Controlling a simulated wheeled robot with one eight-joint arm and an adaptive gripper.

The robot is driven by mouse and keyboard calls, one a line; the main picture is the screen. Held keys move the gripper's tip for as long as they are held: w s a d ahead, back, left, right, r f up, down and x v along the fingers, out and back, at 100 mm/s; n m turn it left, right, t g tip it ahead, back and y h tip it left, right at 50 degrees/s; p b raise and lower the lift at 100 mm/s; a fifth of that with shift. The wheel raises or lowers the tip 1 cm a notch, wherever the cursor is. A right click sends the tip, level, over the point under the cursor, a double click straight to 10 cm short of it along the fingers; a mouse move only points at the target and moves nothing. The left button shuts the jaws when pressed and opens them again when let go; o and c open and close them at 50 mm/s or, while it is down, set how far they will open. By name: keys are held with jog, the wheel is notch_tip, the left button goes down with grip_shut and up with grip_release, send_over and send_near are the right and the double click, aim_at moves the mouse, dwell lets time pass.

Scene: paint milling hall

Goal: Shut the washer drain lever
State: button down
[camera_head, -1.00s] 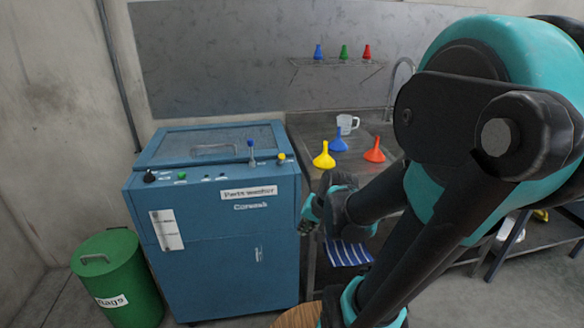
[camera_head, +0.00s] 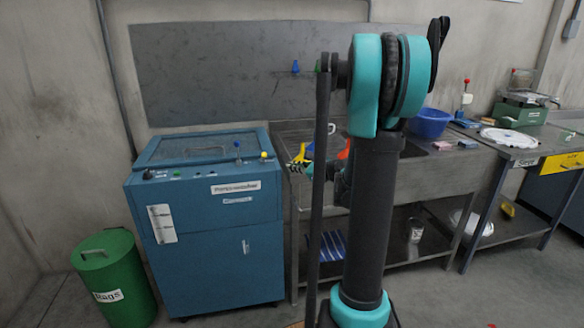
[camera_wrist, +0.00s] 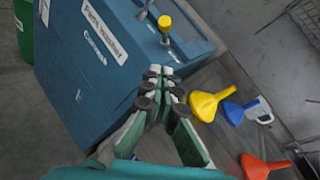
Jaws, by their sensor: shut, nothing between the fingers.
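The blue parts washer (camera_head: 200,245) stands at left. On its top right edge are a blue-knobbed lever (camera_head: 237,147) and a yellow-knobbed lever (camera_head: 263,156); neither carries a readable label, so I cannot tell which is the drain lever. In the wrist view the yellow knob (camera_wrist: 165,22) sits on an upright stem, beyond the fingertips. My gripper (camera_wrist: 160,74) is shut and empty, beside the washer's right edge and apart from both levers. In the head view, my gripper (camera_head: 297,166) is small and partly hidden by my arm.
A steel sink bench (camera_head: 465,165) adjoins the washer on the right. A green rags bin (camera_head: 118,280) stands left of the washer. The floor before the washer is clear.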

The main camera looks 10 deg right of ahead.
jog(key=w+a, duration=0.6)
jog(key=w, duration=0.2)
jog(key=shift+w+a, duration=0.15)
jog(key=shift+a, duration=0.1)
